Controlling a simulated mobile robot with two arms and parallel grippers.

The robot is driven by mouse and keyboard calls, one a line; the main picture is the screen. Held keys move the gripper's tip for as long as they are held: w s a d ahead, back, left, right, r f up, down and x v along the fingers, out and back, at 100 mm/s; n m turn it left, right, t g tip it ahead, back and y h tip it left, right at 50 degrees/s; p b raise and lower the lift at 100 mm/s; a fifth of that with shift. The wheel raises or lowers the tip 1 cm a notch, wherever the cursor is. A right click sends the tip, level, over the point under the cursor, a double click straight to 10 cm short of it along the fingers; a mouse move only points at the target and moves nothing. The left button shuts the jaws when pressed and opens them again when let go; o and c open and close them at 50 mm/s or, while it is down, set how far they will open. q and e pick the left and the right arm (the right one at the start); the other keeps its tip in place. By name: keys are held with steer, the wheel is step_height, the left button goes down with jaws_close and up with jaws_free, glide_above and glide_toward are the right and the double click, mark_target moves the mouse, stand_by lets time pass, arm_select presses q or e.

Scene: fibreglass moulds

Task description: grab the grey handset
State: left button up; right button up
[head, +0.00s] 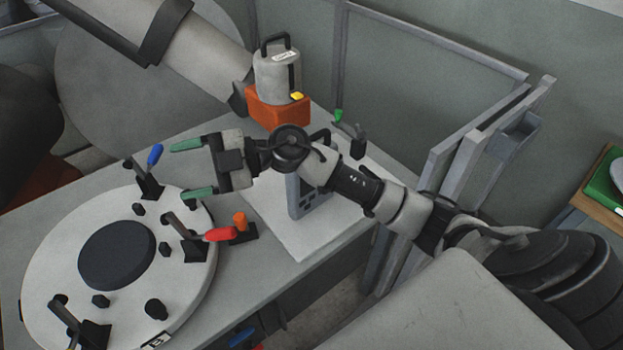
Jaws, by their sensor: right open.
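A grey upright block (309,203) with small dark marks stands on a pale sheet (281,237) on the bench. It looks like the grey handset, but my right wrist hides much of it. My right gripper (193,169) is open and empty, with green fingertips pointing left. It is above the bench, to the left of the grey block and apart from it, near the rim of the round mould (55,232). My left gripper is not in view.
A grey canister (274,75) sits in an orange base (279,110) at the back. A green-handled clamp (347,127) stands at the bench's far right. Grey panels (414,80) rise behind.

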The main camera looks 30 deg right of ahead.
steer(key=w+d+f+n+g+h, duration=0.1)
steer(key=d+f+g+h, duration=0.2)
steer(key=d+h, duration=0.35)
step_height(320, 180, up, 4)
steer(key=m+g+h, duration=0.1)
steer(key=m+h, duration=0.5)
steer(key=h, duration=0.5)
glide_above(312, 136)
steer(key=shift+s+a, duration=0.1)
steer(key=shift+a, duration=0.3)
steer(key=shift+s+d+f+h, duration=0.1)
steer(key=shift+d+f+h, duration=0.05)
steer(key=shift+d+h, duration=0.15)
step_height(312, 136, down, 5)
steer(key=shift+d+r+p, duration=0.1)
steer(key=shift+r+p, duration=0.1)
steer(key=shift+p, duration=0.45)
steer(key=shift+f+p, duration=0.4)
steer(key=shift+f, duration=0.15)
step_height(312, 136, down, 4)
steer(key=shift+r+p, duration=0.15)
steer(key=shift+p, duration=0.55)
steer(key=shift+f, duration=0.4)
